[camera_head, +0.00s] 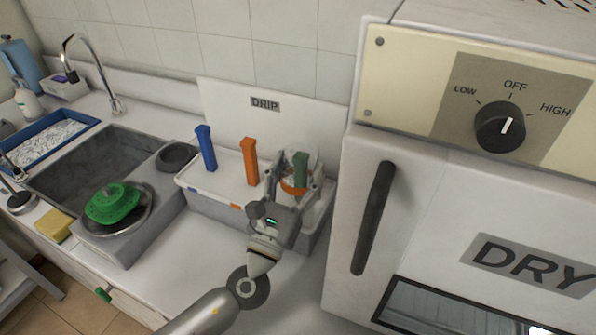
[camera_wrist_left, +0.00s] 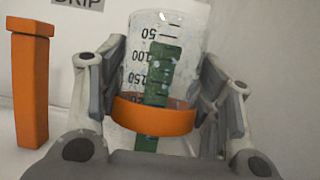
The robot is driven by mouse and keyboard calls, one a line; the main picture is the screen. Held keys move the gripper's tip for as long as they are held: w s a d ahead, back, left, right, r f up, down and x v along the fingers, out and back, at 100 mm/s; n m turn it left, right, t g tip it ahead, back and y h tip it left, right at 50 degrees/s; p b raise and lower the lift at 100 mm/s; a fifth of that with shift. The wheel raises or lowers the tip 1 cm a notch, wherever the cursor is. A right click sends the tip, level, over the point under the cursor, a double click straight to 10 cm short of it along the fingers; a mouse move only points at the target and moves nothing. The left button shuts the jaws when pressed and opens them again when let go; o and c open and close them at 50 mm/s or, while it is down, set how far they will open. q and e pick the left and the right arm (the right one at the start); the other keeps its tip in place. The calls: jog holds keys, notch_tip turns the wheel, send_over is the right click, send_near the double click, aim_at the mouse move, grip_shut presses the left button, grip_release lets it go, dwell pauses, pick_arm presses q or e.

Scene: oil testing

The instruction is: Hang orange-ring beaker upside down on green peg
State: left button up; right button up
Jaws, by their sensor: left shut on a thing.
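The clear beaker (camera_wrist_left: 190,60) with the orange ring (camera_wrist_left: 155,114) is upside down, with its 50 mark near the top. My left gripper (camera_head: 291,184) is shut on it, with one finger on each side near the ring. The green peg (camera_wrist_left: 160,72) shows through the clear wall and also below the ring. The beaker appears to be around the peg, though depth is hard to judge. In the head view, the green peg (camera_head: 301,168) stands at the right of the drip rack (camera_head: 215,190). My right gripper is not in view.
A blue peg (camera_head: 206,148) and an orange peg (camera_head: 249,161) stand empty to the left on the rack. The dryer (camera_head: 420,180), with its black handle (camera_head: 373,217), is close on the right. A sink (camera_head: 85,165) lies at left.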

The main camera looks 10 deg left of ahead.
pick_arm(q)
jog(key=shift+s+d+f+b, duration=0.15)
jog(key=shift+f+b, duration=0.45)
jog(key=shift+f, duration=0.4)
jog(key=o, duration=1.2)
jog(key=shift+w+r, duration=0.15)
jog(key=shift+w, duration=0.05)
jog(key=shift+a+r, duration=0.2)
jog(key=shift+r, duration=0.05)
